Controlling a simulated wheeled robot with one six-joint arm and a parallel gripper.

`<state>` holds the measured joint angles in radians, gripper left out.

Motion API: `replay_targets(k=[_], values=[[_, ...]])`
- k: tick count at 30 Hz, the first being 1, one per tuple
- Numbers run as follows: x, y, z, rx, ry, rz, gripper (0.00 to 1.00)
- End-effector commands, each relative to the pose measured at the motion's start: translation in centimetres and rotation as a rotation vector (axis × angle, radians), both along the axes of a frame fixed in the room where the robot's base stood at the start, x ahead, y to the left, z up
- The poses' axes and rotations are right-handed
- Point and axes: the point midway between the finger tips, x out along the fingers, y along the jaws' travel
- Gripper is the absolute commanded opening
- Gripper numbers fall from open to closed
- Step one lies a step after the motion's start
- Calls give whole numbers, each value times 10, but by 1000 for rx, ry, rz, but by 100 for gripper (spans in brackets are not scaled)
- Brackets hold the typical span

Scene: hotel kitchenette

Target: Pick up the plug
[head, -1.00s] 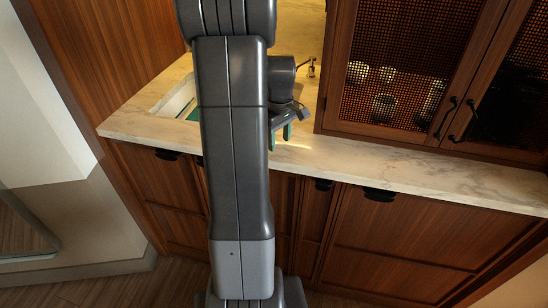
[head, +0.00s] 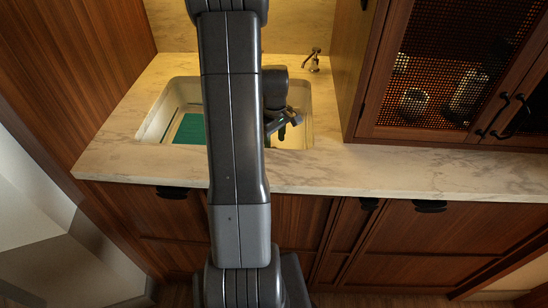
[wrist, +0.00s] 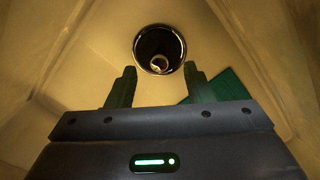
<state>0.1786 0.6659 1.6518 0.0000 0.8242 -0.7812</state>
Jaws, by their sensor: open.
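In the wrist view, a dark round drain opening with a bright metal rim (wrist: 137,52) lies just beyond my fingertips. A small pale round piece (wrist: 158,64) shows inside it; I cannot tell whether this is the plug or part of the drain. My gripper (wrist: 160,69) is open, its two green fingers apart with nothing between them. In the head view, my gripper (head: 283,131) is over the right part of the sink (head: 153,118), and my arm hides the sink's middle. No plug can be made out there.
A green flat panel (head: 188,129) lies in the sink's left part. A tap (head: 313,59) stands behind the sink at the right. A marble counter (head: 400,175) surrounds it. A wooden cabinet with mesh doors (head: 425,75) stands on the counter to the right.

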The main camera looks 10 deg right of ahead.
Motion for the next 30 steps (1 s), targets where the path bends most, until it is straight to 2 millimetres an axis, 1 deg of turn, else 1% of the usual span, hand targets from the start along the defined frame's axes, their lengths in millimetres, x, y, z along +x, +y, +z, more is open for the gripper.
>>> replay_targets(k=[10,14,20,23,27,28,30], values=[[3,1,-42,1,3,0,47],[3,1,-49,0,1,0,47],[4,1,-49,0,0,0,47],[4,1,-49,0,0,0,29],[4,1,-49,0,0,0,2],[4,1,-49,0,0,0,0],[4,1,-49,0,0,0,0]])
